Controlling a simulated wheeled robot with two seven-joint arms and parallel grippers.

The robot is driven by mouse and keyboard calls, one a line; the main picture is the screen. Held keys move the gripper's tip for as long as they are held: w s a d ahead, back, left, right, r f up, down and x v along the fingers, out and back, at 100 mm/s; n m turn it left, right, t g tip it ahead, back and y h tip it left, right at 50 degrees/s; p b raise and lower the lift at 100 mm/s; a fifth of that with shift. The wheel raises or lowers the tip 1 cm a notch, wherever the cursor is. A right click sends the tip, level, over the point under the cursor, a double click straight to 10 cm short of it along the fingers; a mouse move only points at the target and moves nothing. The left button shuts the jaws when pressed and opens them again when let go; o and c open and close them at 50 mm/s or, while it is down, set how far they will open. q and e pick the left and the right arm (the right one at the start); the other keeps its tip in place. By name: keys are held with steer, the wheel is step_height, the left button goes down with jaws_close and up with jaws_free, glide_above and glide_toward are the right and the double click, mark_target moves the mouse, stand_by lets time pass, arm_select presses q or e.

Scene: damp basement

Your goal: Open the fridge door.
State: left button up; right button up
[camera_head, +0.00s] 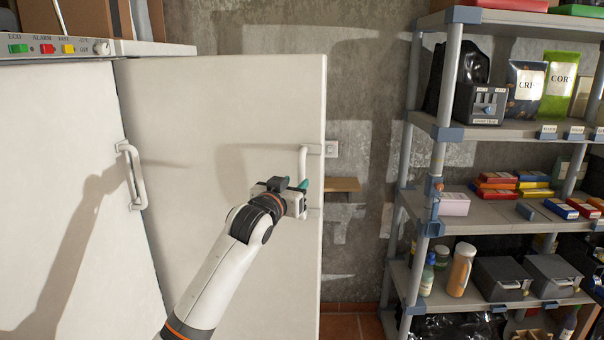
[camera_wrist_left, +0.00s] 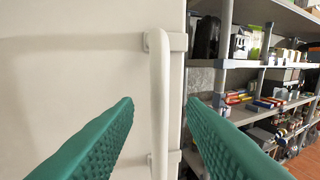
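The white fridge shows two upright panels in the head view, a left panel (camera_head: 60,150) and a right door (camera_head: 220,110). My right gripper is not in view.
A control panel (camera_head: 60,46) with coloured buttons tops the fridge at left. A grey shelving unit (camera_head: 440,130) with packets, boxes and bottles stands at right. Between fridge and shelves are bare wall (camera_head: 365,60), a small wooden ledge (camera_head: 342,184) and a strip of tiled floor (camera_head: 345,325).

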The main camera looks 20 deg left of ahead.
mark_target(300, 179)
arm_select(q)
steer(key=shift+w+d+p, duration=0.15)
steer(key=shift+w+p, duration=0.15)
steer(key=shift+w, duration=1.05)
steer(key=shift+w+d+p, duration=0.1)
steer(key=shift+w+p, duration=0.2)
steer(key=shift+w, duration=1.05)
jaws_close()
